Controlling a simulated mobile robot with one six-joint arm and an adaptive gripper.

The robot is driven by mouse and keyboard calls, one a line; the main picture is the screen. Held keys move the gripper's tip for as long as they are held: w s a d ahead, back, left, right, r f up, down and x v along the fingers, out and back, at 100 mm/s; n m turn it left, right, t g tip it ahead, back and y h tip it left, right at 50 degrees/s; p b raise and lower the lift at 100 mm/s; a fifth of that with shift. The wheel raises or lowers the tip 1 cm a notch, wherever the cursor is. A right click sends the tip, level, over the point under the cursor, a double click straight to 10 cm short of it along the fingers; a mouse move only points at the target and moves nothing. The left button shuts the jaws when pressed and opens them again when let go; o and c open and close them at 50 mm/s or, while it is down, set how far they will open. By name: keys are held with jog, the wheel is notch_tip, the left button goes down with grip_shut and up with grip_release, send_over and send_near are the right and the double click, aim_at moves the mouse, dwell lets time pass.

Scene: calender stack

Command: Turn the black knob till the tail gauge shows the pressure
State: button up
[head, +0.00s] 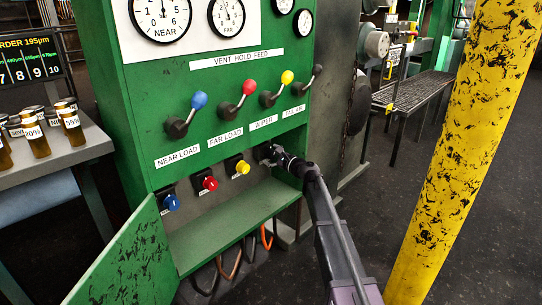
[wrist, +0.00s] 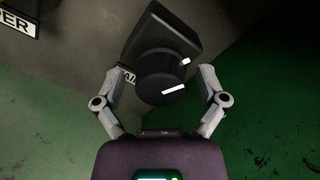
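The black knob (wrist: 165,72) shows in the wrist view on a dark square block, with white marks on its face and rim. My gripper (wrist: 161,80) is open, one finger on each side of the knob, with a visible gap on both sides. In the head view my gripper (head: 277,158) is at the right end of the knob row and mostly hides the black knob. Two small gauges are at the top of the green panel; the rightmost one (head: 303,22) is likely the tail gauge. Its label and reading are too small to read.
Blue (head: 171,202), red (head: 210,183) and yellow (head: 243,167) knobs sit left of my gripper. Levers, including a black-balled one (head: 317,71), stick out above. An open green door (head: 125,262) hangs lower left. A yellow post (head: 465,150) stands right of my arm.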

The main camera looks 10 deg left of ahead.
jog(key=c, duration=0.9)
jog(key=shift+c, duration=0.2)
jog(key=shift+n, duration=0.5)
jog(key=o, duration=1.1)
jog(key=shift+o, duration=0.2)
jog(key=v, duration=1.2)
